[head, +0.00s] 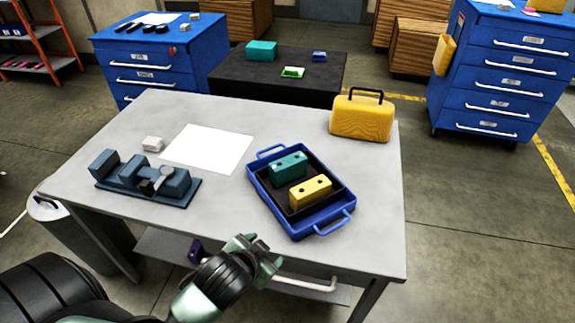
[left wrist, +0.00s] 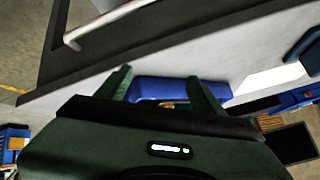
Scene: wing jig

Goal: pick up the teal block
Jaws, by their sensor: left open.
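The teal block (head: 289,166) lies in the blue tray (head: 335,224) on the grey table, beside a yellow block (head: 311,191). Two dark holes show on it. My left gripper (head: 265,252) is at the table's front edge, in front of the tray and apart from the teal block. In the left wrist view my left gripper (left wrist: 159,80) has its two fingers spread with nothing held between them. A blue part of the tray (left wrist: 165,89) shows behind the fingers. The teal block cannot be made out in that view. My right gripper is not in view.
A dark blue fixture (head: 148,182), a small white block (head: 153,144) and a white sheet (head: 208,149) are on the table's left. A yellow case (head: 362,119) stands at the back right. A larger teal object (head: 261,51) sits on a dark surface behind.

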